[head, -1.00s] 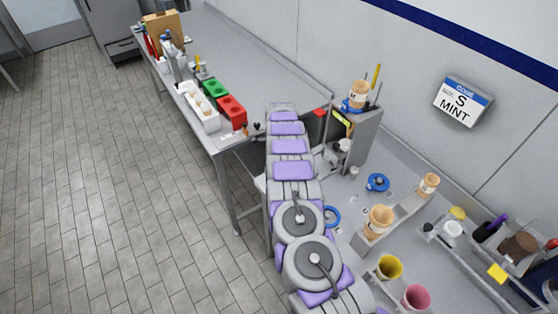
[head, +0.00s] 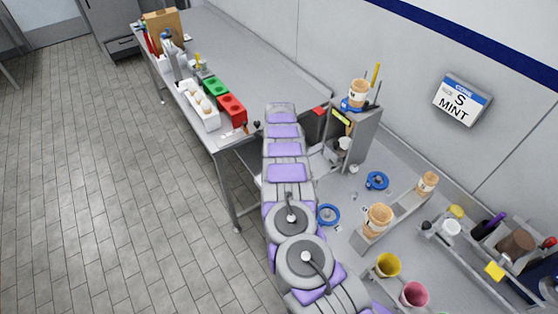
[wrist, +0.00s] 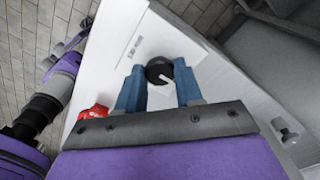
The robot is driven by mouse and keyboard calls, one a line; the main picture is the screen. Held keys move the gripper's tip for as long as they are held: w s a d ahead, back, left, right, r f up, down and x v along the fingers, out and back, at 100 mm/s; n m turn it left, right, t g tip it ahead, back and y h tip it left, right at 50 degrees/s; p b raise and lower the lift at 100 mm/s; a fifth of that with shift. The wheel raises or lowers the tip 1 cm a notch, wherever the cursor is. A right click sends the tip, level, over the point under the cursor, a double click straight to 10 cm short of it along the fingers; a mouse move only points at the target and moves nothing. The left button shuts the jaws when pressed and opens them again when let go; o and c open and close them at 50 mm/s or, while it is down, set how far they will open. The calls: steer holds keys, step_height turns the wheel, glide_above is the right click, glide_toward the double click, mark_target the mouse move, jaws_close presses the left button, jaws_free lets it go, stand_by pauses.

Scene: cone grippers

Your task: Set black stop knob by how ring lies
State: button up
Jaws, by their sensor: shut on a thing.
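The black knob (wrist: 158,70) sits on a white panel (wrist: 205,45) in the wrist view. Its white pointer line slants toward the lower right. My gripper (wrist: 160,88) has its two blue fingers on either side of the knob, shut on it. One blue ring (head: 328,215) lies on the grey worktop beside my arm in the head view. Another blue ring (head: 377,181) lies farther right, with something at its centre. I cannot tell which faces of the rings are up. My arm hides the gripper in the head view.
A wall sign (head: 462,99) reads "S MINT". Cone cups (head: 378,219) stand in a grey rack. A yellow cup (head: 388,265) and a pink cup (head: 414,294) stand at front right. Floor at left is clear.

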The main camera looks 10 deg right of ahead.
steer(key=shift+w+a+r, duration=0.1)
steer(key=shift+w+r, duration=0.1)
steer(key=o, duration=1)
steer(key=shift+s+f, duration=0.1)
steer(key=shift+f, duration=0.05)
steer(key=shift+o, duration=0.2)
step_height(320, 180, up, 17)
steer(key=shift+a+r, duration=0.15)
steer(key=shift+r, duration=0.05)
